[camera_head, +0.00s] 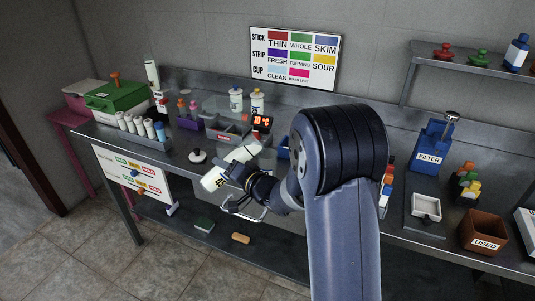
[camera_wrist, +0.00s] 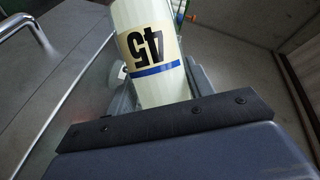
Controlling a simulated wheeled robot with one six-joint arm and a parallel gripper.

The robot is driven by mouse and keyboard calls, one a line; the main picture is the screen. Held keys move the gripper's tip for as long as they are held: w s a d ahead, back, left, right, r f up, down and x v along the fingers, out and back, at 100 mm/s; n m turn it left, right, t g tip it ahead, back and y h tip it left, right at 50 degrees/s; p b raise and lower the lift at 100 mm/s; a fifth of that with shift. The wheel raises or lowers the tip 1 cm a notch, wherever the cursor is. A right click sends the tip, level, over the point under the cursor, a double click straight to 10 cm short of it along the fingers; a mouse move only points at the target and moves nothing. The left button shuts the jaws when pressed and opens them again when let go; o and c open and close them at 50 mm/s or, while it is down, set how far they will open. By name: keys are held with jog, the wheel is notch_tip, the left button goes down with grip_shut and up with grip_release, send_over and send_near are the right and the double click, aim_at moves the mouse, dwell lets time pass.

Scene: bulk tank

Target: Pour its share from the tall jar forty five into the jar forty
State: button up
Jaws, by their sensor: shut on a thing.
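The tall jar forty five is pale and cylindrical, with a cream label reading 45 and a blue band. In the head view the jar (camera_head: 213,178) is held tilted near the bench's front edge. In the wrist view the jar (camera_wrist: 155,48) fills the upper middle, its label upside down. My gripper (camera_head: 238,176) is shut on it; the jar's far end is out of the wrist view. Two white jars (camera_head: 236,99) and (camera_head: 257,100) stand at the back of the bench; I cannot read a forty on either. My arm hides part of the bench.
A red display (camera_head: 262,122) reads about 10 °C. A tube rack (camera_head: 145,137) and green box (camera_head: 118,98) stand left. A blue filter stand (camera_head: 430,150) and brown used bin (camera_head: 482,232) stand right.

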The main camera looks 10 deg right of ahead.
aim_at(226, 159)
jog(key=shift+a+r+m, duration=0.2)
jog(key=shift+r+m, duration=0.15)
jog(key=shift+m, duration=0.15)
dwell(0.3)
jog(key=shift+a+r+m+y+p, duration=0.15)
jog(key=shift+r+m+y+p, duration=0.25)
jog(key=shift+r+m+p, duration=0.4)
dwell(0.6)
jog(key=shift+d+r+m+t+y+p, duration=0.15)
jog(key=shift+d+r+m+t+p, duration=0.05)
jog(key=shift+r+m+p, duration=0.25)
jog(key=shift+d+r+m+t+y+p, duration=0.2)
jog(key=shift+r+m, duration=0.15)
jog(key=shift+r, duration=0.2)
dwell(1.9)
